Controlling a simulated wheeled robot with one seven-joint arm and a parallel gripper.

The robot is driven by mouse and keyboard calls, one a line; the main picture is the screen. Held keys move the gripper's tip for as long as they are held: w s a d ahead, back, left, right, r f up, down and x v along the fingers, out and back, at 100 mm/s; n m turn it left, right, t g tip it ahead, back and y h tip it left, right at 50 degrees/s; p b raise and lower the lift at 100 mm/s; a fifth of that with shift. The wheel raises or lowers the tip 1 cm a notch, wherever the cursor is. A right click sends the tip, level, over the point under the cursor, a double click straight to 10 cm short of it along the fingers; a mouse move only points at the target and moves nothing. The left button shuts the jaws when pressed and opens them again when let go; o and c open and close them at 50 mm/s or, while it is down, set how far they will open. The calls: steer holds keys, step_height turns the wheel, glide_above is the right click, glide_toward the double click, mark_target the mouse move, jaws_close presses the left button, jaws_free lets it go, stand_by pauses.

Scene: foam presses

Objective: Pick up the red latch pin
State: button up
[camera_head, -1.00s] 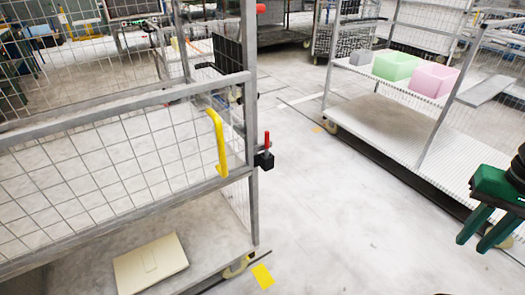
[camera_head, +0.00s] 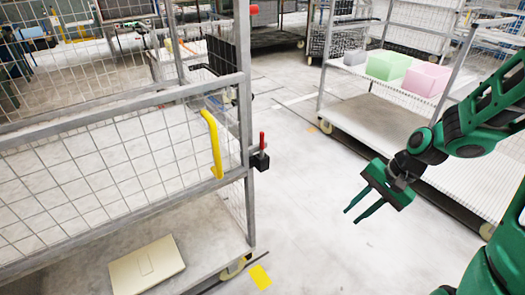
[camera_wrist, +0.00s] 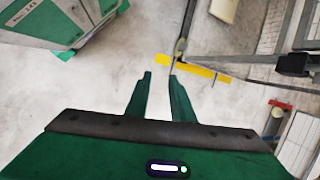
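The red latch pin (camera_head: 262,140) stands upright in a black block (camera_head: 261,161) on the right post of the near cage trolley. It also shows small at the right side of the wrist view (camera_wrist: 279,104). My gripper (camera_head: 357,212) is open and empty over the floor, to the right of the pin and well apart from it. In the wrist view my two green fingers (camera_wrist: 159,76) are spread with bare floor between them.
The near cage trolley (camera_head: 130,191) has a yellow handle (camera_head: 214,143) and a beige panel (camera_head: 147,262) on its deck. A second trolley (camera_head: 395,125) at the right carries grey, green and pink blocks. The floor between them is clear, with a yellow marking (camera_head: 260,277).

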steer(key=w+a+f+m+y, duration=0.2)
steer(key=w+a+m+y, duration=0.15)
steer(key=a, duration=0.55)
steer(key=m+t+y, duration=0.7)
steer(key=m+y, duration=0.1)
steer(key=m, duration=0.2)
glide_toward(262, 142)
steer(key=shift+w+d+f+x, duration=0.1)
steer(key=shift+w+f+x, duration=0.05)
steer(key=shift+x, duration=1.6)
steer(key=shift+w+d+f+x, duration=0.1)
steer(key=shift+w+f+x, duration=0.05)
steer(key=shift+x, duration=1.6)
steer(key=shift+w+f+x, duration=0.15)
steer(key=shift+x, duration=1.65)
jaws_close()
